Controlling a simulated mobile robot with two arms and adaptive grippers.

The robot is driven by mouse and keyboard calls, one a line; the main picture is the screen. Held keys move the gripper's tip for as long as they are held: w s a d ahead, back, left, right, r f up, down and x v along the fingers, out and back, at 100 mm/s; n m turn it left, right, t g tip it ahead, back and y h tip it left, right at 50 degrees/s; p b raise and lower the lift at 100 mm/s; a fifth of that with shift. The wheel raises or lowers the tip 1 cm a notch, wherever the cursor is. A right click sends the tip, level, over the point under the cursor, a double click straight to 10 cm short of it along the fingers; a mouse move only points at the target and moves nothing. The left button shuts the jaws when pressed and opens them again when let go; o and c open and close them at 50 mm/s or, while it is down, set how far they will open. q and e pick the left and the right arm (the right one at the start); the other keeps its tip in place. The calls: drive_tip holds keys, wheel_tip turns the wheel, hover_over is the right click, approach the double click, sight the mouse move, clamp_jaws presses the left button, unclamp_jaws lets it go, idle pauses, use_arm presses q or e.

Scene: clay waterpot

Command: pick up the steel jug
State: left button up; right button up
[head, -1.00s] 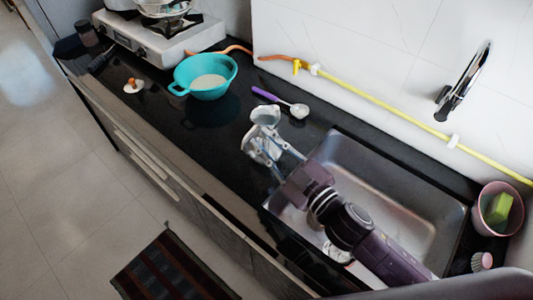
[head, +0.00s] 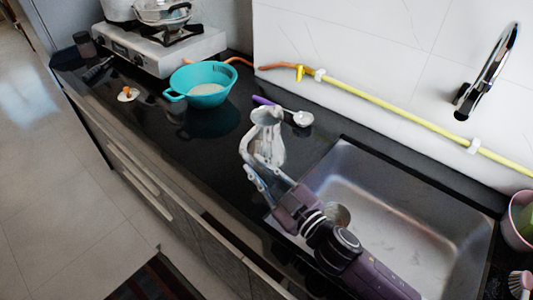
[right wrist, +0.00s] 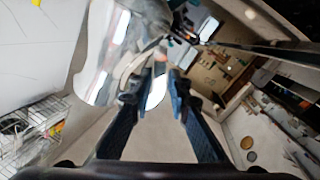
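The steel jug (head: 270,145) is shiny and upright or nearly so, left of the sink in the head view. Its rim now overlaps the purple spoon handle, and it looks slightly raised, though its base is hard to see against the dark counter. My right gripper (head: 250,168) is at the jug's near left side, with its fingers closed in around the handle. In the right wrist view the jug (right wrist: 100,55) fills the upper left, and its handle seems to sit between the close fingertips (right wrist: 165,82). My left gripper is out of view.
A purple-handled spoon (head: 302,118) lies just behind the jug. A turquoise bowl (head: 205,92) and a stove (head: 160,50) stand farther left. The steel sink (head: 400,215) is on the right, below a faucet (head: 485,75). A yellow hose (head: 400,105) runs along the wall.

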sight(249, 159)
drive_tip(key=x, duration=0.4)
drive_tip(key=shift+w+a+p, duration=0.2)
drive_tip(key=shift+p, duration=0.15)
clamp_jaws()
